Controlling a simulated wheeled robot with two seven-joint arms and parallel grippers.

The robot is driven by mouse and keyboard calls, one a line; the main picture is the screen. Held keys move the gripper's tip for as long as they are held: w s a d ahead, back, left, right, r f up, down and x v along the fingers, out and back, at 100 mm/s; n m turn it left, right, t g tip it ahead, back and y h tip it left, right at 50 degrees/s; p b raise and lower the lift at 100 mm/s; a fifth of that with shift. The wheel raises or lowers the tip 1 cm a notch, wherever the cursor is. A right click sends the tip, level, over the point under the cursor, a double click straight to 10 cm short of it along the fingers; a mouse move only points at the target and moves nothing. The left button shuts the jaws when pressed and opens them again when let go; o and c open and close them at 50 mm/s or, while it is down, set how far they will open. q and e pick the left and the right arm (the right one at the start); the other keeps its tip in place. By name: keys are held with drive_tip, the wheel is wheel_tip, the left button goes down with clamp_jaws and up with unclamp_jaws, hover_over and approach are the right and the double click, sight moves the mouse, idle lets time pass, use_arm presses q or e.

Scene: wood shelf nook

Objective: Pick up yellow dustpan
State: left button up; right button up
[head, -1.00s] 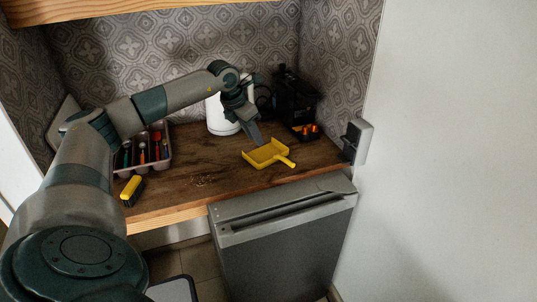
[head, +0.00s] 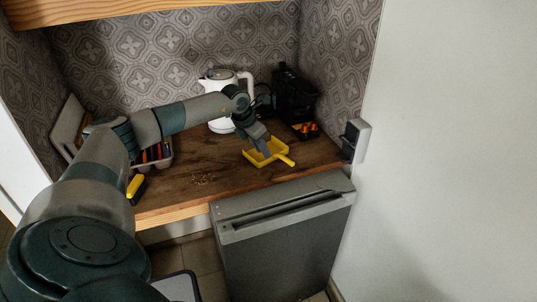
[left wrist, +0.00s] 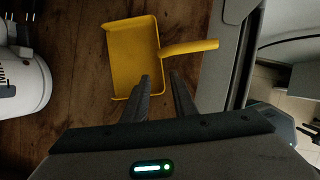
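The yellow dustpan (head: 272,151) lies on the wooden counter, its handle pointing to the front right in the head view. In the left wrist view the dustpan (left wrist: 133,50) is at the top, with its handle (left wrist: 188,47) reaching right. My left gripper (head: 264,149) is above the dustpan in the head view and covers part of its pan. In the left wrist view my left gripper's two fingers (left wrist: 160,80) are apart with nothing between them. They point toward the pan's near right corner, below the handle. My right gripper is not in view.
A white kettle (head: 219,123) and a black coffee machine (head: 294,96) stand behind the dustpan. A yellow brush (head: 136,185), a cutlery tray (head: 162,164) and scattered crumbs (head: 203,179) are on the left. A grey appliance (head: 284,240) stands below the counter's front edge.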

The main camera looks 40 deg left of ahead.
use_arm(q)
drive_tip(key=shift+d+f+p, duration=0.15)
drive_tip(key=shift+f+p, duration=0.15)
drive_tip(key=shift+p, duration=0.05)
drive_tip(key=p+x, duration=0.1)
drive_tip(key=x, duration=0.2)
drive_tip(key=shift+p, duration=0.3)
drive_tip(key=shift+w+f, duration=0.15)
drive_tip(key=shift+f, duration=0.4)
drive_tip(key=shift+r, duration=0.1)
clamp_jaws()
